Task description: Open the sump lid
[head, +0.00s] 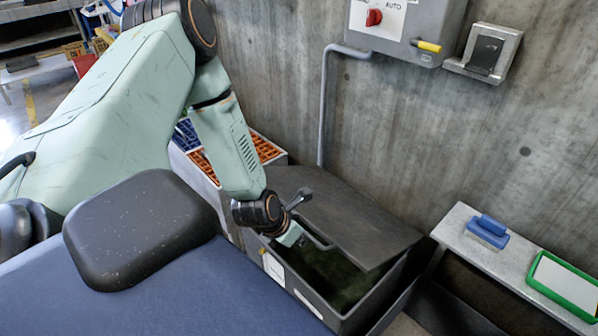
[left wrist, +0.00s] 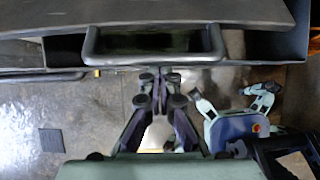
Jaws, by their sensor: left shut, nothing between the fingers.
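The sump (head: 347,319) is a dark box against the concrete wall. Its dark grey lid (head: 345,215) is tilted partly up, with a gap at the front showing a murky green inside. A bar handle (head: 320,243) sits on the lid's front edge; in the left wrist view the handle (left wrist: 152,59) spans the top as a wide loop. My left gripper (head: 297,236) is shut and empty, close by the handle; its fingertips (left wrist: 160,76) show just below the bar. I cannot tell whether they touch it. My right gripper is not in view.
A grey control box (head: 408,25) with a red knob hangs on the wall above. A crate (head: 262,150) with orange and blue items stands behind my left forearm. At right, a grey ledge (head: 515,262) holds a blue brush (head: 488,229) and a green-rimmed tray (head: 530,279).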

